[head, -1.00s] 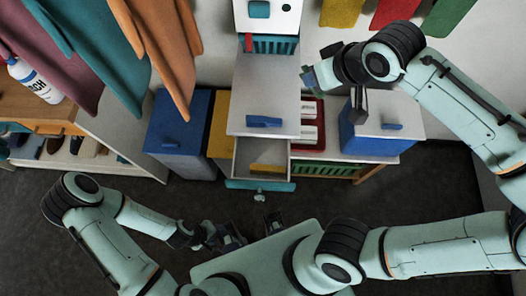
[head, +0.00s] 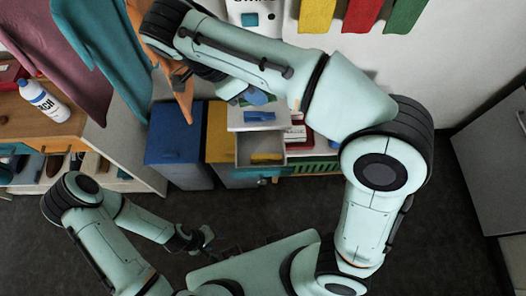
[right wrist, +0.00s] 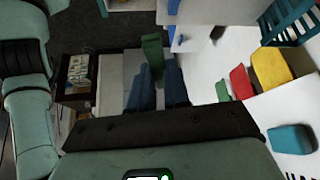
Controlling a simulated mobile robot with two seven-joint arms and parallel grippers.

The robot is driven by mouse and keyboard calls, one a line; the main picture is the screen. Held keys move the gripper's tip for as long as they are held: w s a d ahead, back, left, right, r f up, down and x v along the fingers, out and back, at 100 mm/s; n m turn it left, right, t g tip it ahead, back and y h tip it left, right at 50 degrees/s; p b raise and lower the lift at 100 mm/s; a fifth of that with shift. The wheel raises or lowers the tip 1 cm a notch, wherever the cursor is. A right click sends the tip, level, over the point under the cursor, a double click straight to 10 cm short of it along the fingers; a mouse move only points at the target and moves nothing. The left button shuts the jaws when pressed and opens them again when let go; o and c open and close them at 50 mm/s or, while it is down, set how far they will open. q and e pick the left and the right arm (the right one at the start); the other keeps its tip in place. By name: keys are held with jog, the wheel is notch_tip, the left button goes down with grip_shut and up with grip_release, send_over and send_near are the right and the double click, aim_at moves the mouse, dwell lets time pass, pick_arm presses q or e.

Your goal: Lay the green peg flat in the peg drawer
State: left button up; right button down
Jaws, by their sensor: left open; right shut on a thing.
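The green peg (right wrist: 152,48) is between the blue fingers of my right gripper (right wrist: 158,82) in the right wrist view and sticks out past the fingertips. In the head view my right arm reaches across to the left, and its blue fingers (head: 257,97) show above the grey cabinet top; the peg cannot be made out there. The peg drawer (head: 243,150) stands pulled out below that top, with a yellow piece (head: 267,157) lying in it. My right gripper is above and behind the open drawer. My left gripper (head: 210,237) is open and low, in front of the cabinet, apart from the drawer.
A blue bin (head: 174,130) stands left of the drawer. A bottle (head: 42,102) stands on the wooden counter at far left. A green slatted rack (head: 314,168) is right of the drawer. Coloured cloths hang above. Dark floor lies free in front.

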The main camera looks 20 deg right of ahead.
jog(key=shift+s+a+r+m+g, duration=0.35)
jog(key=shift+a+r+m+g, duration=0.15)
jog(key=shift+a+m, duration=0.25)
jog(key=b, duration=0.2)
send_over(261, 147)
jog(key=a, duration=0.2)
jog(key=shift+m, duration=0.25)
jog(key=f, duration=0.5)
jog(key=shift+w+a, duration=0.1)
jog(key=shift+w, duration=0.25)
notch_tip(261, 147, down, 10)
jog(key=shift+r+b, duration=0.15)
jog(key=shift+b, duration=0.4)
pick_arm(q)
jog(key=shift+s+f, duration=0.8)
jog(key=shift+f, duration=0.25)
jog(key=shift+s+f, duration=0.8)
jog(key=shift+f, duration=0.25)
pick_arm(e)
jog(key=shift+f, duration=2.65)
pick_arm(q)
jog(key=shift+f+b, duration=0.1)
jog(key=shift+b, duration=0.2)
pick_arm(e)
jog(key=shift+f, duration=0.1)
jog(key=c, duration=1.4)
grip_release()
pick_arm(q)
jog(key=shift+s, duration=0.1)
